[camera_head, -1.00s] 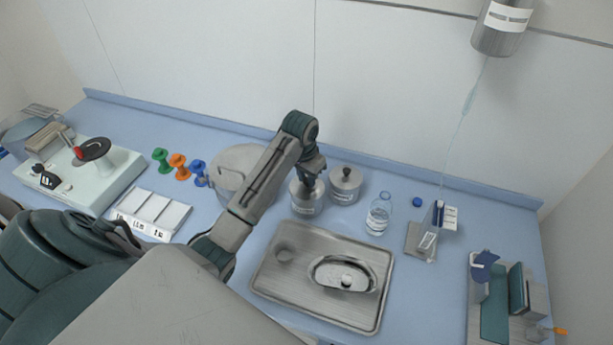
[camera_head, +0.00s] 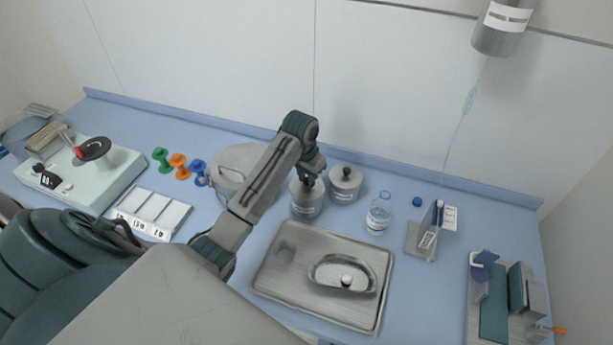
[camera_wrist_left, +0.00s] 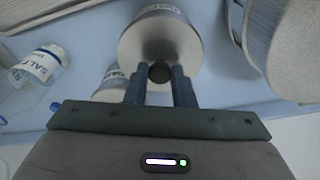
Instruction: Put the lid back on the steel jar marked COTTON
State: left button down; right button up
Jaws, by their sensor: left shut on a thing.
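My left gripper (camera_head: 311,180) is shut on the dark knob (camera_wrist_left: 160,72) of a steel lid (camera_wrist_left: 158,45). The lid is at the top of the left steel jar (camera_head: 306,207), which stands at the back of the counter. The jar also shows in the left wrist view (camera_wrist_left: 160,9), its label at the top edge. The lid looks level with the jar's mouth, but I cannot tell whether it is fully seated. The label is too small to read. My right gripper is not in view.
A second lidded steel jar (camera_head: 345,187) stands close on the right. A large steel pot (camera_head: 232,165) is close on the left. A plastic bottle (camera_head: 379,214) stands further right. A steel tray (camera_head: 275,279) with a kidney dish (camera_head: 325,283) lies in front.

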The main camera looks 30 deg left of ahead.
pick_arm(q)
jog(key=shift+f, duration=0.15)
dwell(0.7)
jog(key=c, duration=0.7)
grip_release()
jog(key=shift+o, duration=0.2)
jog(key=shift+r, duration=3.5)
jog(key=shift+c, duration=0.2)
grip_shut()
